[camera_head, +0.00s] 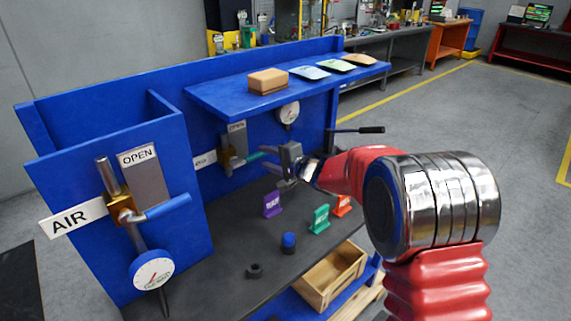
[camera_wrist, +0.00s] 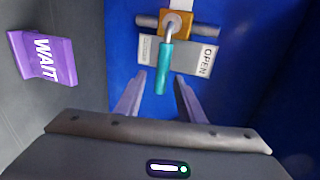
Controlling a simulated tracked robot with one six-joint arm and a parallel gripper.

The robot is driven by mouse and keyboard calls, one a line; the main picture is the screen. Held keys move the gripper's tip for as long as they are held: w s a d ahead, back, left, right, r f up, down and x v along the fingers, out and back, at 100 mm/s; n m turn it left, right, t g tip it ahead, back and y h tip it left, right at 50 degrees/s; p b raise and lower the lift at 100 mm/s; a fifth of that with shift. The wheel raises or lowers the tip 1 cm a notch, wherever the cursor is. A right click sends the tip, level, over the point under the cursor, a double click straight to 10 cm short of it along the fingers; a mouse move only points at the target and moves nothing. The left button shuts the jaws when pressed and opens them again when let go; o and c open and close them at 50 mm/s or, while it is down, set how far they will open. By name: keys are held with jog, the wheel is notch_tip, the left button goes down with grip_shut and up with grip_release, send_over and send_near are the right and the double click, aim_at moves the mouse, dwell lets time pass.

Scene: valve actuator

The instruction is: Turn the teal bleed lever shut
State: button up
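The teal bleed lever (camera_wrist: 165,68) hangs from a brass valve body (camera_wrist: 176,22) in the wrist view, its teal end pointing toward my gripper. In the head view the lever (camera_head: 258,154) is partly hidden by my gripper (camera_head: 267,160). In the wrist view the two fingers of my gripper (camera_wrist: 160,78) are apart, one on each side of the lever's free end. I cannot tell whether either finger touches it. The label plate behind the lever (camera_wrist: 206,60) reads OPEN.
A blue-handled AIR valve (camera_head: 168,207) and gauge (camera_head: 153,271) stand at the left. A blue shelf (camera_head: 225,95) overhangs the valve area, carrying a brown block (camera_head: 268,81). Purple (camera_head: 272,205), green (camera_head: 319,219) and orange (camera_head: 342,206) signs stand on the dark bench top (camera_head: 222,270).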

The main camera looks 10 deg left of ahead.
jog(key=v, duration=0.9)
jog(key=shift+d, duration=0.2)
